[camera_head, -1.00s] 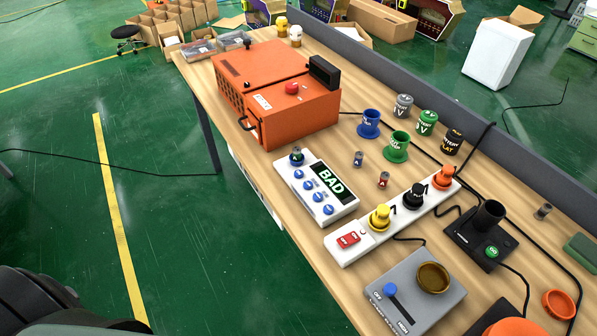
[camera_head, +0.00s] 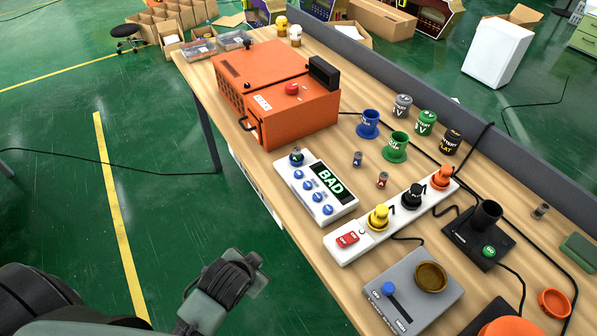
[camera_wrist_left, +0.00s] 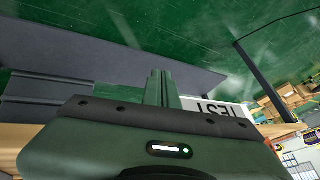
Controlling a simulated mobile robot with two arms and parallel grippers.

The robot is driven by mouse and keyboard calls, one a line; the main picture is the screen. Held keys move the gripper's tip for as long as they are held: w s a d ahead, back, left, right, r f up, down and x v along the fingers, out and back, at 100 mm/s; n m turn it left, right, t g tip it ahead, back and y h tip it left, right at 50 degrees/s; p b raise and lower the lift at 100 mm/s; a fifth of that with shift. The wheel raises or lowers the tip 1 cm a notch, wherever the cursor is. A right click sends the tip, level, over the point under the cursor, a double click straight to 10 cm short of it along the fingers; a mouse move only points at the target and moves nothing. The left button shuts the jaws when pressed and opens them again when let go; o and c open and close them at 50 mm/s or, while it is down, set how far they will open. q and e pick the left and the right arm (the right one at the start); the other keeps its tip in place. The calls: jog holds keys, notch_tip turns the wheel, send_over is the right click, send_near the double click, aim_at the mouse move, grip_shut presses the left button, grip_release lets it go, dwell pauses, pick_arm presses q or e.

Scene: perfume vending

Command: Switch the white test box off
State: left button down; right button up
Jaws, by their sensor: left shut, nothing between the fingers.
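The white test box (camera_head: 337,206) lies on the wooden table in the head view, left of the white power strip. Its dark display reads BAD in pale green letters. My left arm has come in at the bottom left of the head view, over the floor and clear of the table. My left gripper (camera_wrist_left: 161,88) shows in the left wrist view, with its fingers together and empty, apart from the box. My right gripper is not in view.
A white power strip (camera_head: 376,237) with a red switch (camera_head: 347,240) and coloured plugs lies right of the box. An orange machine (camera_head: 280,88) stands beyond. A grey device (camera_head: 408,315) with a blue slider is nearer. Two small batteries lie between the box and coloured cups.

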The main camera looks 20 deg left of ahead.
pick_arm(q)
jog(key=w+a+r+m+t+y, duration=0.1)
jog(key=w+r+m+t, duration=0.35)
jog(key=w+r, duration=0.45)
jog(key=w+a+r+m+t, duration=0.2)
jog(key=w+r+m+t, duration=0.4)
jog(key=r, duration=0.5)
jog(key=w+d+r+m+t+h, duration=0.4)
jog(key=w+r+m, duration=0.3)
jog(key=r, duration=0.4)
jog(key=w+d+r+m+g+h, duration=0.25)
jog(key=d+m+g+h, duration=0.6)
jog(key=m, duration=1.25)
jog(key=a+f+m+g+y, duration=0.2)
jog(key=a+f+m+g, duration=0.6)
jog(key=f+m, duration=0.3)
jog(key=m, duration=0.3)
jog(key=shift+w+f+m, duration=0.2)
jog(key=shift+f+m, duration=0.1)
jog(key=shift+m, duration=0.05)
